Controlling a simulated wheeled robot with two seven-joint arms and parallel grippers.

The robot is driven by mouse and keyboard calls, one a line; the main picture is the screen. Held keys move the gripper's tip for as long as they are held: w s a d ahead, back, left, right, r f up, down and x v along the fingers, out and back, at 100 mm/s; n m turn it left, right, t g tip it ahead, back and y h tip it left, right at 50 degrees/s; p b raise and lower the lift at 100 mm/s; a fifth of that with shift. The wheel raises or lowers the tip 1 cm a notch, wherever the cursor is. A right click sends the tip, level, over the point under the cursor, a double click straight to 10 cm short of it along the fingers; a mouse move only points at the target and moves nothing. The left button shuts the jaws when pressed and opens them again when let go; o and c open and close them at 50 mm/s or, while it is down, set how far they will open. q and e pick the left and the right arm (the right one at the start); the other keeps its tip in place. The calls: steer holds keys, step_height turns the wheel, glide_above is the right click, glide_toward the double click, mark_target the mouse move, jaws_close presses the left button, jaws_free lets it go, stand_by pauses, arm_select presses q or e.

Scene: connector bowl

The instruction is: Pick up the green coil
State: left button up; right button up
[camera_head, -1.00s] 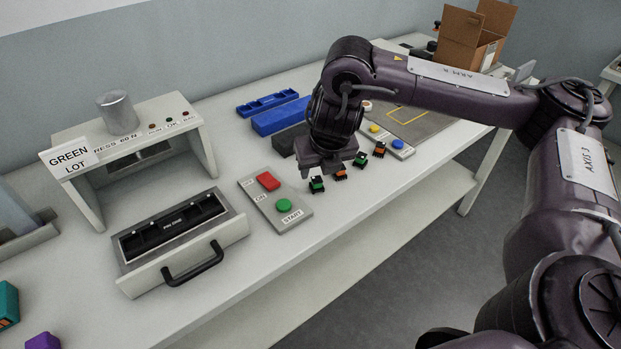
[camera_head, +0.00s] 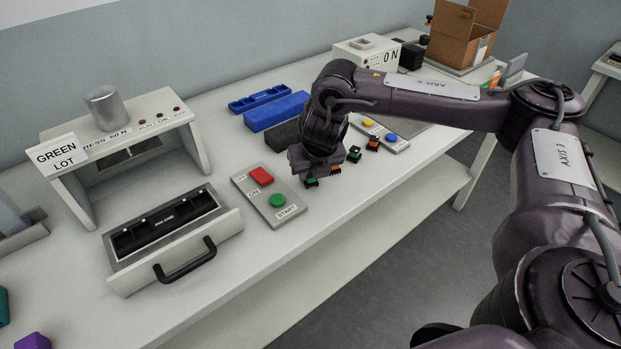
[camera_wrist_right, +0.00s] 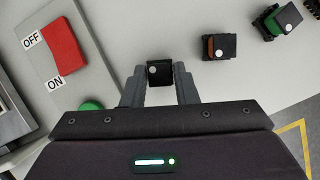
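The nearest green coil (camera_head: 311,182), a small block with a black top, stands on the table beside the switch panel, partly hidden under my right gripper (camera_head: 314,174). In the right wrist view the coil's black top (camera_wrist_right: 160,73) with a white dot lies between the two fingers of my right gripper (camera_wrist_right: 160,80). The fingers are open, one on each side, with a narrow gap visible. A second green coil (camera_head: 355,154) stands farther along the row; it also shows in the right wrist view (camera_wrist_right: 279,20). My left gripper is not in view.
An orange coil (camera_head: 336,169) stands close to the right of the nearest green one; another orange coil (camera_head: 373,144) is farther back. The switch panel (camera_head: 268,207) with red and green buttons lies left of the gripper. The table's front edge is close by.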

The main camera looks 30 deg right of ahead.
jaws_close()
steer(key=shift+r, duration=0.15)
